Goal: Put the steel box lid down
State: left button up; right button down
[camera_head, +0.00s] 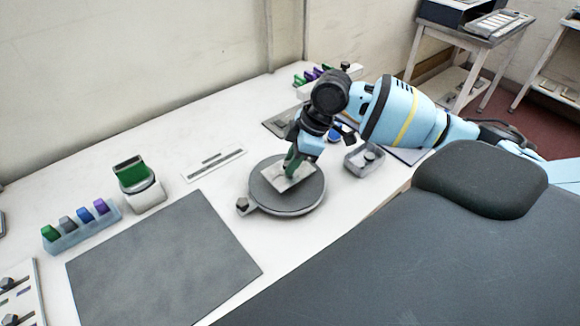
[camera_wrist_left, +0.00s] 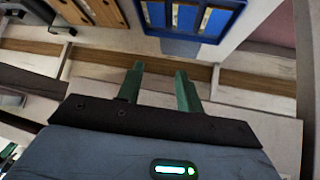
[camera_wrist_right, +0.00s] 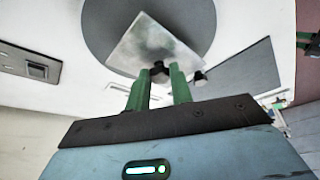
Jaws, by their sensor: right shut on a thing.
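The steel box lid (camera_head: 297,180) is a pale square metal plate with a small dark knob (camera_wrist_right: 159,72). My right gripper (camera_head: 291,165) is shut on the lid's knob. It holds the lid over the round dark grey plate (camera_head: 312,199) on the white table. In the right wrist view the lid (camera_wrist_right: 150,45) also lies across the round plate (camera_wrist_right: 195,15). I cannot tell whether the lid touches the plate. My left gripper (camera_wrist_left: 160,86) shows only in the left wrist view, its green fingers apart with nothing between them.
A small grey open box (camera_head: 352,163) stands right of the round plate. A dark grey mat (camera_head: 165,262) lies at front left, bare. A rack with coloured blocks (camera_head: 85,232), a green-topped device (camera_head: 148,194) and a white ruler-like strip (camera_head: 213,165) lie to the left.

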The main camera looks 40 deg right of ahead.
jog(key=shift+w+f, duration=0.2)
jog(key=shift+w, duration=0.25)
jog(key=shift+d+f, duration=0.1)
jog(key=shift+f, duration=1.5)
jog(key=shift+f, duration=0.1)
jog(key=c, duration=1.2)
grip_release()
jog(key=shift+c, duration=0.2)
